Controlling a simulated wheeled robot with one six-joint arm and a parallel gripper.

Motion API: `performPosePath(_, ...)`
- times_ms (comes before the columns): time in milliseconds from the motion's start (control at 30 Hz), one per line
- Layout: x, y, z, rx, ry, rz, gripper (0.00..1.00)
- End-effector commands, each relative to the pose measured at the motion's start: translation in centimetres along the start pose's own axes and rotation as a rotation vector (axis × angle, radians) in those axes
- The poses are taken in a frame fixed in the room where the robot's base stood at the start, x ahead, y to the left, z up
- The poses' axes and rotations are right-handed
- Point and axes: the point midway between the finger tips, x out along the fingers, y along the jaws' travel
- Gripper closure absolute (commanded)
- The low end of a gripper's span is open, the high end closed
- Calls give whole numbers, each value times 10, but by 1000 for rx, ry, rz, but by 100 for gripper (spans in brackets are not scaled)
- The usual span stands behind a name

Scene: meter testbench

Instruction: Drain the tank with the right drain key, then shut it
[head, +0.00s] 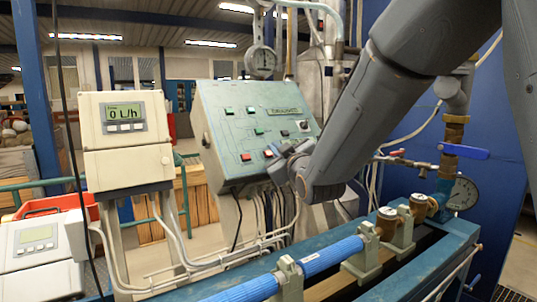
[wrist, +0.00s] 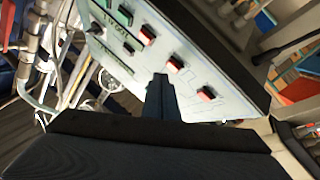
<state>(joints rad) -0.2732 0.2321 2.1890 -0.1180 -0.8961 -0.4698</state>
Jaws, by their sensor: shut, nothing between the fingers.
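The control panel (head: 222,140) is a sloped grey-green box with green keys (head: 259,131), red keys (head: 246,157), a dark knob (head: 303,125) and a small display strip (head: 287,111). My gripper (head: 280,163) is shut and empty, in front of the panel's lower right part, where it covers part of the key row. In the wrist view, the closed fingertips (wrist: 160,80) are close to the panel face by the middle red key (wrist: 175,64). Other red keys (wrist: 207,93) lie on either side. I cannot tell whether the tips touch. A silver tank (head: 313,85) stands behind the panel.
A white meter (head: 124,115) at left reads 0 L/h. A blue pipe (head: 330,255) with brass fittings (head: 388,218) runs along the bench in front. A blue valve lever (head: 465,152) and gauge (head: 462,193) are at right. Cables hang below the panel.

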Motion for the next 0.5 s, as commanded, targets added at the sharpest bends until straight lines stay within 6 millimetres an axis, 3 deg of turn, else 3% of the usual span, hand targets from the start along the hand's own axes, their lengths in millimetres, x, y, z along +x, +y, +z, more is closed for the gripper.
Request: performPosePath(500,7,-4,4,0,0,0,100)
